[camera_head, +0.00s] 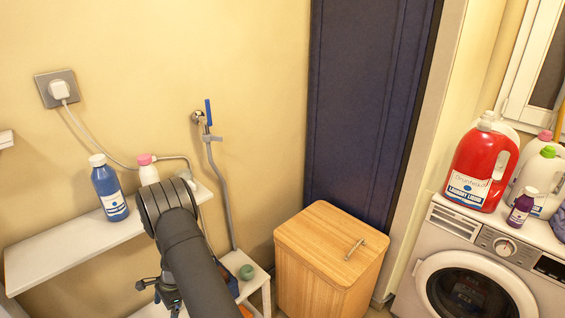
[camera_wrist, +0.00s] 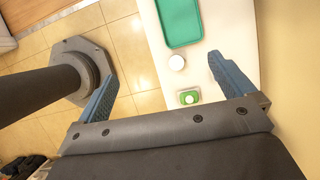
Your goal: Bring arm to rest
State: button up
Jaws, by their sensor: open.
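My gripper (camera_wrist: 164,85) shows in the wrist view with its two blue fingers wide apart and nothing between them. The fingers hang over a white surface, with the tiled floor beside it on the left. In the head view my dark arm rises from the bottom, in front of the white shelf. The gripper itself is only partly visible there, low and left of the arm link, and its fingers are hard to make out.
A blue bottle (camera_head: 109,188) and a pink-capped bottle (camera_head: 148,171) stand on the shelf (camera_head: 60,250). A wooden cabinet (camera_head: 325,250) and a washer (camera_head: 465,285) with a red detergent jug (camera_head: 477,170) are at right. A green tray (camera_wrist: 180,22) lies on the white surface (camera_wrist: 215,20).

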jog(key=s+d+r+m, duration=0.1)
jog(key=d+r, duration=0.1)
jog(key=r, duration=0.7)
jog(key=s+d+r, duration=0.2)
jog(key=r, duration=0.7)
jog(key=s+a+r, duration=0.4)
jog(key=a+r, duration=0.1)
jog(key=r, duration=0.5)
jog(key=shift+s+n, duration=0.3)
jog(key=shift+s, duration=0.05)
jog(key=shift+a, duration=0.1)
